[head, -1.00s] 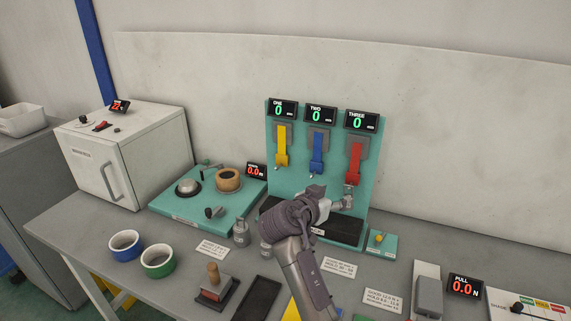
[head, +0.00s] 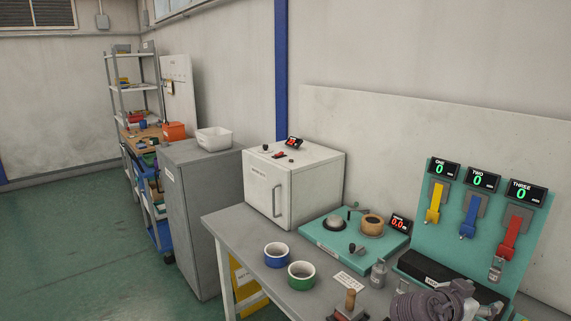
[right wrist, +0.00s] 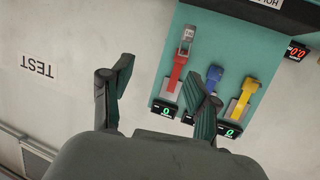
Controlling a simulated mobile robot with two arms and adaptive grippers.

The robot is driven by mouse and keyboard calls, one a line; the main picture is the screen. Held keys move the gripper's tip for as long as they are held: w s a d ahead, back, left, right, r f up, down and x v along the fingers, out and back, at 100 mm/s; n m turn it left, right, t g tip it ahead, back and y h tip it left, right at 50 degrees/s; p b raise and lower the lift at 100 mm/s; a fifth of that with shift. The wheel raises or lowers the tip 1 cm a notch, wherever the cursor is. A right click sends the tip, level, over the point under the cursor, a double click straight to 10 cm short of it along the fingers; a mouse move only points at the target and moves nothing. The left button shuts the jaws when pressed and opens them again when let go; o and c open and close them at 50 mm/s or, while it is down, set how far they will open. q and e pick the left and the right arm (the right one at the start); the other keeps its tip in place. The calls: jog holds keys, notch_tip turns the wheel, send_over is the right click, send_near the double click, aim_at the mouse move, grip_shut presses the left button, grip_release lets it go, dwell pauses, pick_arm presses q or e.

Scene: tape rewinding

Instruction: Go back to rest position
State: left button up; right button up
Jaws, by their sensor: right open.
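My right gripper (head: 488,310) is at the bottom right of the head view, low in front of the teal panel (head: 424,235), cut by the frame edge. In the right wrist view its two fingers (right wrist: 160,92) are spread with nothing between them. The panel carries a yellow strap (head: 434,203), a blue strap (head: 469,217) and a red strap (head: 510,237). A metal piece (head: 496,268) hangs at the red strap's lower end. In the right wrist view, the red strap (right wrist: 178,72) appears beyond the gap between the fingers. My left gripper is out of view.
A grey cabinet (head: 205,200) and shelving stand to the left. Open floor (head: 70,240) lies further left.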

jog(key=s+a+f+n+y, duration=0.2)
jog(key=s+f, duration=0.2)
jog(key=f, duration=0.1)
jog(key=s+a+f+n+y, duration=0.2)
jog(key=s+a+f+n, duration=0.1)
jog(key=s+f, duration=0.1)
jog(key=s+a+f+n+y, duration=0.2)
jog(key=s+a+f, duration=0.1)
jog(key=f, duration=0.3)
jog(key=shift+s+a+f+n+y, duration=0.1)
jog(key=shift+s+a+n+y, duration=0.1)
jog(key=shift+s, duration=0.2)
jog(key=shift+s+a+n+y, duration=0.1)
jog(key=shift+s+n+y, duration=0.1)
jog(key=shift+s, duration=0.2)
jog(key=s+a+f+n+g+y, duration=0.1)
jog(key=s+a+f+n+y, duration=0.2)
jog(key=s+a, duration=0.45)
jog(key=s+a+f+n+g+y, duration=0.2)
jog(key=s+a+n+y, duration=0.25)
jog(key=s, duration=0.55)
notch_tip(320, 180, down, 25)
jog(key=s+d+f+g, duration=0.2)
jog(key=s+d+f, duration=0.1)
jog(key=s+f, duration=1.4)
jog(key=shift+s+h, duration=0.15)
jog(key=shift+h, duration=0.3)
